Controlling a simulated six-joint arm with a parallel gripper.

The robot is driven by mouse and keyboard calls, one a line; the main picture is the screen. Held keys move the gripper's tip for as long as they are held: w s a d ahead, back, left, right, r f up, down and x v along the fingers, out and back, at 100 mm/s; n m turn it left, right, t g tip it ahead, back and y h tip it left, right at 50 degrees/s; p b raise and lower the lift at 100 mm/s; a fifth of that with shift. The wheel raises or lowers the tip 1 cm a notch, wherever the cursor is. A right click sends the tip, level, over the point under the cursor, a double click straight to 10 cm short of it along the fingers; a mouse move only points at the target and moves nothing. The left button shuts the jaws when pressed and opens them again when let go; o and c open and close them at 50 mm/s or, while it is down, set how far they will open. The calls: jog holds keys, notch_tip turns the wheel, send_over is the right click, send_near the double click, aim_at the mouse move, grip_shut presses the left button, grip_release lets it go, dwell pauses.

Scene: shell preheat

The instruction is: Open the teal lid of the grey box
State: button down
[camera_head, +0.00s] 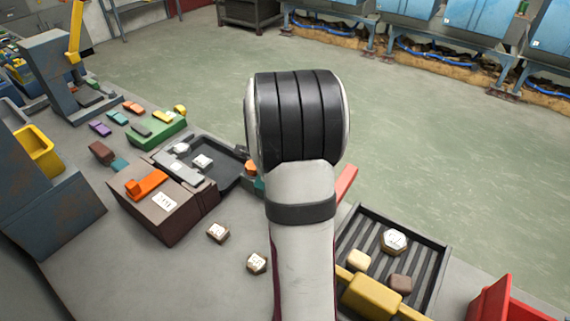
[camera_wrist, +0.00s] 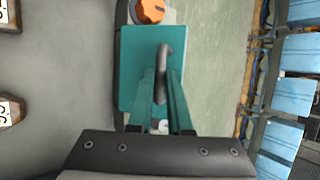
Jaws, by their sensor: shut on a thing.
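In the wrist view the teal lid (camera_wrist: 134,60) shows as a flat square panel with a dark curved handle (camera_wrist: 165,54) standing on it. My gripper (camera_wrist: 162,76) is over the lid, its two teal fingers on either side of the handle and shut on it. The grey box under the lid is mostly hidden, so I cannot tell how far the lid is raised. In the head view my arm covers the box and gripper; only a small teal sliver (camera_head: 260,185) shows at the arm's left edge.
An orange knob (camera_wrist: 150,11) is just beyond the lid. In the head view, a brown box (camera_head: 190,213) and a dark tray (camera_head: 232,178) stand left of my arm. Two small labelled blocks lie on the bench. A black ribbed tray (camera_head: 434,270) holding several pieces is at right.

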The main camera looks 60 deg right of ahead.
jog(key=a+f+h, duration=0.2)
jog(key=a+f, duration=0.1)
jog(key=a, duration=0.3)
jog(key=shift+s+a+n+h, duration=0.25)
jog(key=shift+a+n+h, duration=0.05)
jog(key=shift+a, duration=0.1)
jog(key=shift+r, duration=0.1)
dwell(0.4)
jog(key=c, duration=0.8)
grip_release()
jog(key=shift+w, duration=0.1)
jog(key=shift+c, duration=0.2)
